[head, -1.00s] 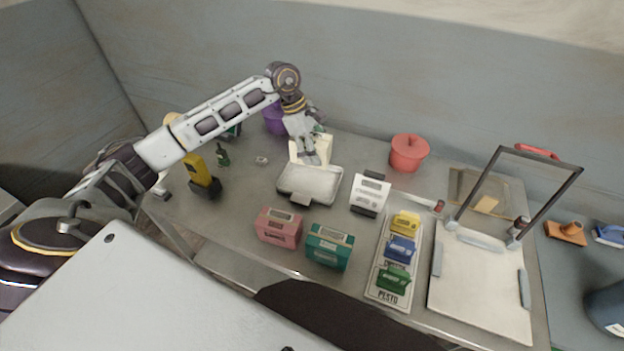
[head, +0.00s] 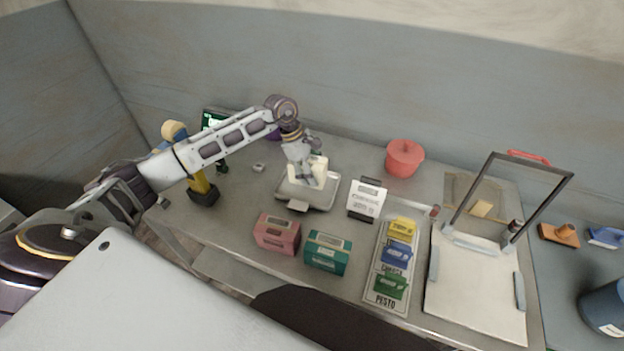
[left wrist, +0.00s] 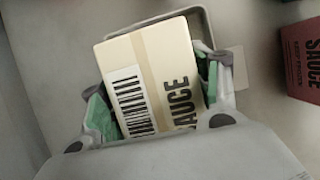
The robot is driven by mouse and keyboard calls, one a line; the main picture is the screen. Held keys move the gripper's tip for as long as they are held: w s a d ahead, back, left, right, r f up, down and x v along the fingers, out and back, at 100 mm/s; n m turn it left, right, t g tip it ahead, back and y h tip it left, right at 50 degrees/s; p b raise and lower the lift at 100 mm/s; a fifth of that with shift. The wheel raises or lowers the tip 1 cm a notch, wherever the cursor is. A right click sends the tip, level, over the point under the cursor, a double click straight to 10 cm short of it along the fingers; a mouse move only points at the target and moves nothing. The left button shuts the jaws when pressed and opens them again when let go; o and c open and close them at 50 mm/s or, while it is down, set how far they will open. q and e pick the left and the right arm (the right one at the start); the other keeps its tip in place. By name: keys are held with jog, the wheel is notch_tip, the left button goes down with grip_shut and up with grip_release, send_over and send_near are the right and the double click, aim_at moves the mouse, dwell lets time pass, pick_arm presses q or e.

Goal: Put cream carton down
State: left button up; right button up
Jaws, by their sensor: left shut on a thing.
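The cream carton (head: 319,167) is in my left gripper (head: 307,180), over the metal tray (head: 322,200) in the head view. In the left wrist view the carton (left wrist: 150,75) shows a barcode and the word SAUCE, and the green-padded fingers of my left gripper (left wrist: 158,92) are on both its sides. The tray's rim (left wrist: 205,22) shows behind the carton. I cannot tell whether the carton's underside touches the tray. My right gripper is not in view.
A pink carton (head: 277,233) and a teal carton (head: 326,253) stand in front of the tray. A white label holder (head: 366,199) stands to its right. A red pot (head: 404,158) is behind. Yellow, blue and green cartons sit on a board (head: 385,303).

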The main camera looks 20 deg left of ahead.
pick_arm(q)
jog(key=shift+f+p, duration=0.4)
jog(key=shift+f, duration=1.4)
jog(key=shift+f, duration=0.1)
jog(key=o, duration=1.6)
jog(key=shift+v, duration=0.75)
jog(key=b+v, duration=0.2)
jog(key=v, duration=0.8)
jog(key=shift+a+r+b, duration=0.1)
jog(key=shift+r+b, duration=0.2)
jog(key=shift+b, duration=0.1)
